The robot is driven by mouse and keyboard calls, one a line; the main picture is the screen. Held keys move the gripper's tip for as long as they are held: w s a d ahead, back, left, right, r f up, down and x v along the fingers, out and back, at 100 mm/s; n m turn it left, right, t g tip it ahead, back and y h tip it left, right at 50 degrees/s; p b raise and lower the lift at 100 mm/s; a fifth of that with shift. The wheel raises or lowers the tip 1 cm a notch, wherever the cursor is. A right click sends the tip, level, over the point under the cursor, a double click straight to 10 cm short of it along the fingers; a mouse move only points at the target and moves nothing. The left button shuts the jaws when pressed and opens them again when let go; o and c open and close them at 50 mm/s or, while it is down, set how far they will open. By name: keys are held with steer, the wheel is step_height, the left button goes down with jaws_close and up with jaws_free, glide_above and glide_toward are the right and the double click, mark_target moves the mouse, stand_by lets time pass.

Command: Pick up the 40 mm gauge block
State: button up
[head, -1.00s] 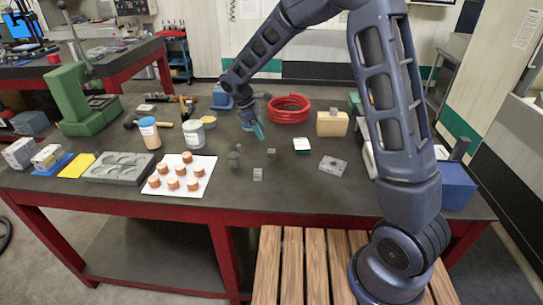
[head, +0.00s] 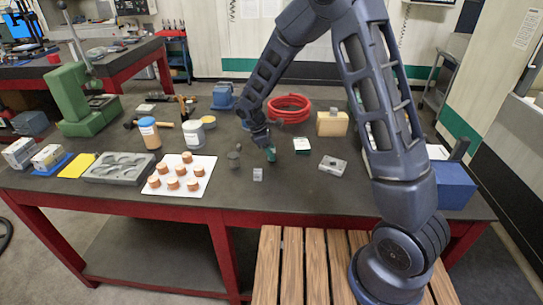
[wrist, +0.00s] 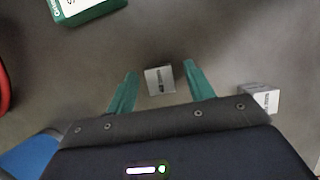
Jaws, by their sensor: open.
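A small grey metal block (wrist: 160,80) with dark lettering lies on the table between my gripper's two green fingers in the wrist view. I cannot read its size. My gripper (wrist: 160,70) is open, with clear gaps between the fingers and the block. In the head view my gripper (head: 271,155) points down over the table and hides most of that block. A second grey lettered block (wrist: 265,98) lies outside the right finger; it also shows in the head view (head: 258,174), nearer the front edge. Its size is unreadable too.
A white and green box (head: 302,145) lies to the right, with a grey plate (head: 333,165) beyond it. A dark knobbed part (head: 234,157) stands to the left. A white sheet with copper-coloured pieces (head: 206,163) is farther left. A red hose coil (head: 289,107) lies behind.

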steer(key=shift+d+f, duration=0.1)
steer(key=shift+f, duration=0.15)
steer(key=shift+c, duration=0.2)
jaws_close()
